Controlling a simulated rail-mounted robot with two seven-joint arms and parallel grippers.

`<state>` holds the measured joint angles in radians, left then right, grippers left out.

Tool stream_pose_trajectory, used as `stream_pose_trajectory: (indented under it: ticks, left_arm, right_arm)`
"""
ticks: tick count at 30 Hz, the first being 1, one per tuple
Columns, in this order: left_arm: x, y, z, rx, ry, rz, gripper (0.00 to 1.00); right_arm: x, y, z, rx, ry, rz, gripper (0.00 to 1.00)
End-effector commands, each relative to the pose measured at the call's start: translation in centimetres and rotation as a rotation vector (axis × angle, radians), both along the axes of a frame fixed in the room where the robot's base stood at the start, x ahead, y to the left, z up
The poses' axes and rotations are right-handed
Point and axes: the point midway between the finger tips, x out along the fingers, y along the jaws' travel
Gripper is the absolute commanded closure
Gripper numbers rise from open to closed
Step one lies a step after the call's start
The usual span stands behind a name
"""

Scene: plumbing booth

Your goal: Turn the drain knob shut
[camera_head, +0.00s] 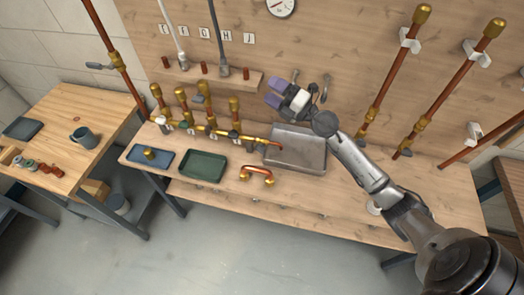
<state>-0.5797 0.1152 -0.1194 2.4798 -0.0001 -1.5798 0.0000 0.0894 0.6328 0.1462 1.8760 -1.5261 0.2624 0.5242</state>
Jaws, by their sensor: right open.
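A brass and copper pipe manifold (222,132) with several upright valves stands along the back of the workbench. Its right end, a copper spout (268,142), reaches over a grey metal tray (308,158). Small handles sit along the manifold, but they are too small for me to tell which one is the drain knob. My right gripper (272,92), with purple finger pads, is open and empty in front of the wooden back panel. In the picture it is above the spout and apart from the manifold. My left gripper is out of view.
A blue tray (136,155) with a brass fitting, a green tray (203,175) and a curved copper pipe with brass ends (263,171) lie on the bench (320,215). Tall copper pipes (395,72) stand on the right.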

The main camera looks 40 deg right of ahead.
Motion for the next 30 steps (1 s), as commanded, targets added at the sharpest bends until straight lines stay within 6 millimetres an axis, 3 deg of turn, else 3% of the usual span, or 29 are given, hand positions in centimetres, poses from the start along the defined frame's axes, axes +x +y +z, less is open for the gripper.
stream_pose_trajectory:
  ticks: [5, 12, 21, 30]
  left_arm:
    - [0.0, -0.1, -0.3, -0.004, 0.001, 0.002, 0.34]
    - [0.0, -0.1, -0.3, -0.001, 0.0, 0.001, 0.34]
    - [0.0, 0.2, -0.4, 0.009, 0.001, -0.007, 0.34]
    - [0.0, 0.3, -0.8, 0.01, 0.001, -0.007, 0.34]
  right_arm:
    - [0.2, -0.1, -6.6, -0.202, 0.333, 0.131, 0.3]
    - [-2.3, -1.7, -14.0, -0.295, 0.787, 0.198, 0.3]
    - [-4.8, -2.8, -17.4, -0.298, 1.06, 0.196, 0.3]
    - [-3.0, -1.5, -20.4, -0.293, 1.08, 0.199, 0.3]
